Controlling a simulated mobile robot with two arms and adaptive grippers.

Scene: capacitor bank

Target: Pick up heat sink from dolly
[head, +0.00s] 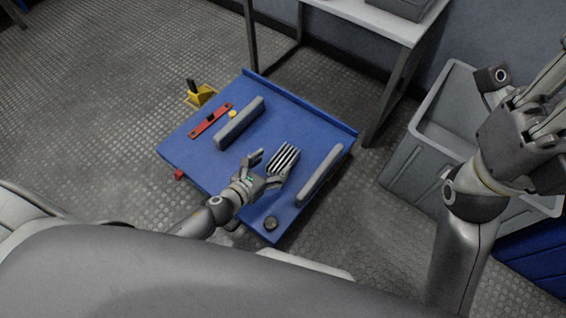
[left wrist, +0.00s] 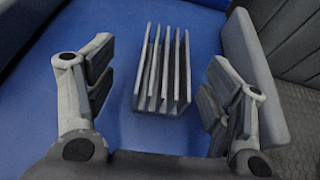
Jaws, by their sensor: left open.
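The heat sink (head: 284,158), a grey block with several upright fins, sits on the blue dolly (head: 309,117) right of its middle. In the left wrist view the heat sink (left wrist: 163,72) stands between and ahead of my open fingers, with clear gaps on both sides. My left gripper (head: 269,168) is open just at the near side of the heat sink, not gripping it. It also shows in the left wrist view (left wrist: 158,95). My right gripper (head: 530,105) is raised at the right, above the grey bin; its finger state is unclear.
Two grey bars (head: 239,123) and (head: 320,175) stand on the dolly, on either side of the heat sink. A red level (head: 210,120), a yellow piece (head: 233,114) and a dark round object (head: 270,222) lie there too. A grey bin (head: 408,160) and a table (head: 375,17) stand nearby.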

